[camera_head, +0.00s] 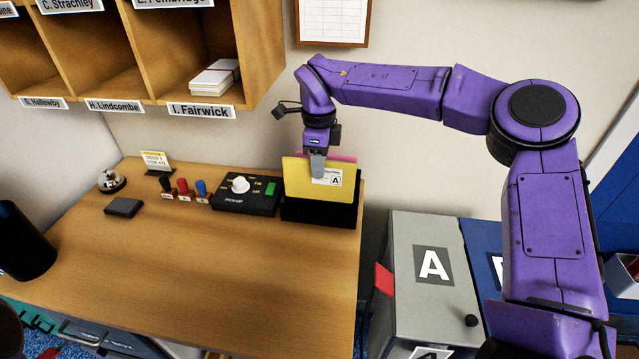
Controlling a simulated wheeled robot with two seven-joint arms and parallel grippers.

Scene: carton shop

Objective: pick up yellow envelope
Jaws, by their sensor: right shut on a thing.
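The yellow envelope (308,186) stands upright in a black holder (318,212) at the back right of the wooden desk. It carries a white label with the letter A. My right gripper (317,172) reaches down from above and is shut on the top edge of the yellow envelope. A pink edge (342,158) shows behind the envelope, mostly hidden by it. The envelope's lower part is hidden inside the holder. My left gripper is not in view.
A black control box (247,194), stamps (184,188), a black pad (123,207) and a bell (111,181) stand left of the holder. Wooden pigeonholes (262,50) hang above. A grey box marked A (405,255) stands right of the desk (200,270). The desk's front is clear.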

